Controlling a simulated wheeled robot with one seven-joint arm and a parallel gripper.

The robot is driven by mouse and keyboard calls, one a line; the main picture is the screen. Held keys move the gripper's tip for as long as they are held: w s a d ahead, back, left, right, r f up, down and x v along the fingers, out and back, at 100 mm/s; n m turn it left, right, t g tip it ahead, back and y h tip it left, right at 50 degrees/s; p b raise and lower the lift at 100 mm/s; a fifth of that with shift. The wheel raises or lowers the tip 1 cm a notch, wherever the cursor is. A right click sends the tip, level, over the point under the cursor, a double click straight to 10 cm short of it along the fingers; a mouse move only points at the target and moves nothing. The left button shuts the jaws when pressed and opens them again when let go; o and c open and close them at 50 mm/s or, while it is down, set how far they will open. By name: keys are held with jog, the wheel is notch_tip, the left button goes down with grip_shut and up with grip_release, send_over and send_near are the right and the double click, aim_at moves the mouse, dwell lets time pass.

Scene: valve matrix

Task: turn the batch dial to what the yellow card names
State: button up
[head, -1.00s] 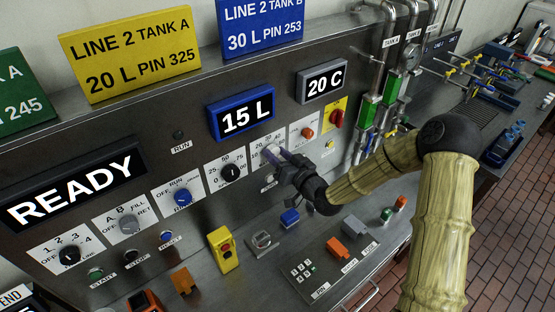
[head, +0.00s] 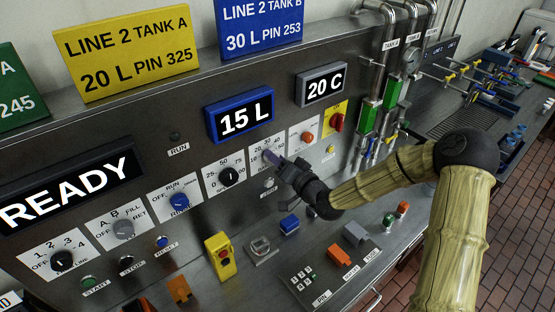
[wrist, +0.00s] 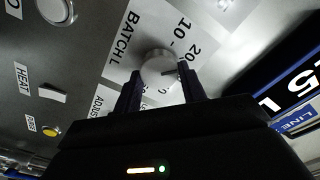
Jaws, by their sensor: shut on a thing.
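The yellow card (head: 127,53) at the upper left of the head view reads "LINE 2 TANK A 20 L PIN 325". The batch dial is a pale round knob (wrist: 159,67) on a white plate marked "BATCH L" in the wrist view. Its dark pointer mark faces right in that view; the exact mark it meets is unclear. My gripper (wrist: 160,80) is shut on the knob, one finger on each side. In the head view, my gripper (head: 275,159) covers most of the dial. The blue-framed display (head: 240,119) above reads "15 L".
A blue card (head: 258,33) reads "LINE 2 TANK B 30 L PIN 253". A black dial (head: 229,176) sits left of the batch dial and an orange knob (head: 307,138) right of it. A "READY" display (head: 68,190) is at left. A keypad (head: 303,281) lies on the desk below.

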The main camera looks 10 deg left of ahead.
jog(key=o, duration=1)
jog(key=shift+d, duration=0.1)
jog(key=p+v, duration=0.7)
jog(key=v, duration=1)
jog(key=shift+s+d, duration=0.1)
